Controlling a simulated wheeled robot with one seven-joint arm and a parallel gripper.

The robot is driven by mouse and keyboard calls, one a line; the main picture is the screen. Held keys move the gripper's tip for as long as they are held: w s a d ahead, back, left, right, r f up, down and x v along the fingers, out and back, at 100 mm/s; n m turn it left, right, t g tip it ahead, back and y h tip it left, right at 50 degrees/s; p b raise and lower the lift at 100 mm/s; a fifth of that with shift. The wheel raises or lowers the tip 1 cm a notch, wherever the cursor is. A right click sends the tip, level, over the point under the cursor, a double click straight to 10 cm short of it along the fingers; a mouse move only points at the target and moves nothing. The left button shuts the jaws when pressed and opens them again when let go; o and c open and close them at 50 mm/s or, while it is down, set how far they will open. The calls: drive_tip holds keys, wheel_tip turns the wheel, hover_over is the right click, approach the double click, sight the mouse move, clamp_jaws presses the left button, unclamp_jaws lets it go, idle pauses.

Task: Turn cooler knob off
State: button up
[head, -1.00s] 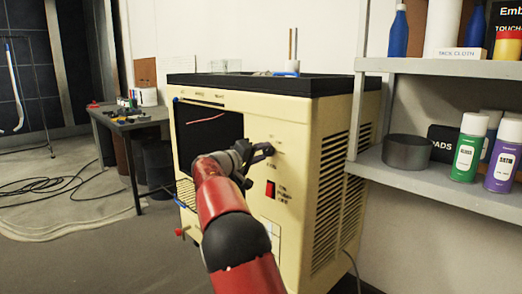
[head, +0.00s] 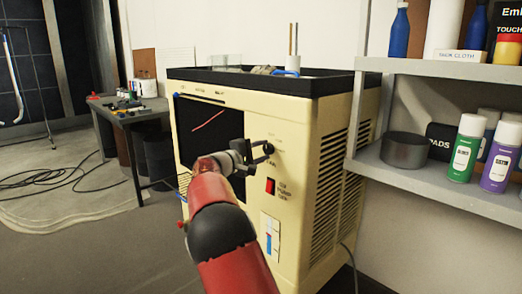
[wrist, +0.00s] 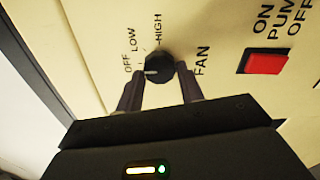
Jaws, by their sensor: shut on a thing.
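The cooler (head: 300,125) is a cream cabinet with a black top rim, standing in the middle of the head view. Its black round fan knob (wrist: 157,66) shows in the wrist view, with OFF, LOW and HIGH printed around it and FAN beside it. The knob's white mark points left, close to the OFF label. My gripper (wrist: 160,76) is shut on the knob, one dark finger on each side. In the head view my gripper (head: 264,152) reaches the upper front panel and partly hides the knob.
A red pump switch (wrist: 266,63) sits to the right of the knob. Grey shelves (head: 425,185) with cans and bottles stand right of the cooler. A cluttered work table (head: 130,115) stands behind at the left. Cables lie on the floor (head: 60,170) at the left.

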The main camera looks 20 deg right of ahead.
drive_tip(key=shift+a, duration=0.1)
idle(0.3)
drive_tip(key=o, duration=1)
drive_tip(key=b+v, duration=0.1)
drive_tip(key=v, duration=0.6)
drive_tip(key=shift+s+a, duration=0.15)
drive_tip(key=shift+a, duration=0.2)
drive_tip(key=s+d+f+m+g+y, duration=0.15)
drive_tip(key=s+y, duration=0.25)
drive_tip(key=s, duration=0.5)
drive_tip(key=s+d+f+m+g+y, duration=0.1)
drive_tip(key=s+f+m+y, duration=0.2)
drive_tip(key=s, duration=0.6)
drive_tip(key=s+a+f+y, duration=0.3)
drive_tip(key=s+a, duration=0.2)
drive_tip(key=s, duration=0.3)
drive_tip(key=s+a+f+m+t+y, duration=0.1)
drive_tip(key=s+a+f+y, duration=0.1)
drive_tip(key=s+a, duration=0.3)
drive_tip(key=s+a+f+t+y, duration=0.1)
drive_tip(key=s+a+f+y, duration=0.2)
drive_tip(key=s, duration=0.9)
drive_tip(key=shift+s+a+f+m+y, duration=0.1)
drive_tip(key=shift+a+f+m+y, duration=0.1)
drive_tip(key=shift+a+y, duration=0.35)
drive_tip(key=shift+s+a+f+m+y, duration=0.1)
drive_tip(key=shift+a+f+m+y, duration=0.05)
drive_tip(key=shift+a+y, duration=0.35)
